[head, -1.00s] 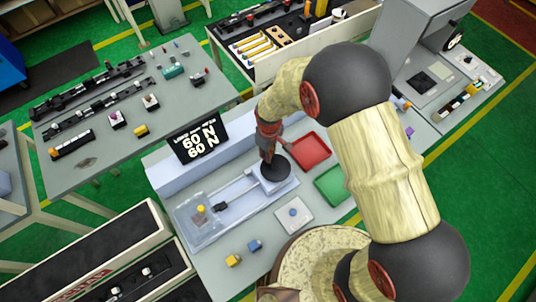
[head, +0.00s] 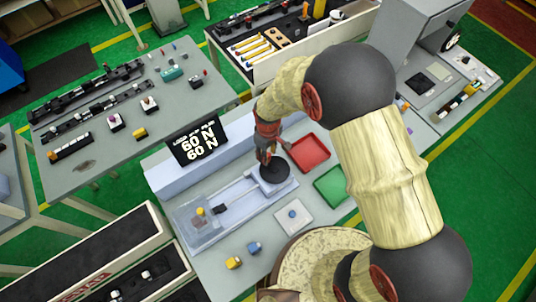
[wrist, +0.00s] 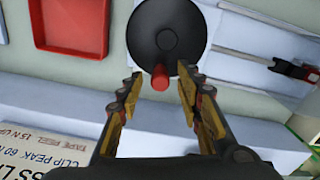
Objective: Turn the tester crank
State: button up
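The tester crank is a dark disc (wrist: 166,35) with a red handle (wrist: 160,77) standing near its rim in the wrist view. In the head view the disc (head: 274,172) sits at the right end of the pale blue tester (head: 230,203). My gripper (wrist: 158,80) is open, its two yellow and black fingers on either side of the red handle, with gaps visible on both sides. In the head view my gripper (head: 265,158) is over the far side of the disc and hides the handle. The tester's display (head: 197,142) reads 60 N.
A red tray (head: 308,152) and a green tray (head: 331,185) lie right of the tester. A white plate with a blue button (head: 293,214), a yellow block (head: 233,262) and a blue block (head: 254,247) lie in front.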

notch_tip(320, 180, up, 11)
jog(key=shift+f, duration=0.15)
dwell(0.7)
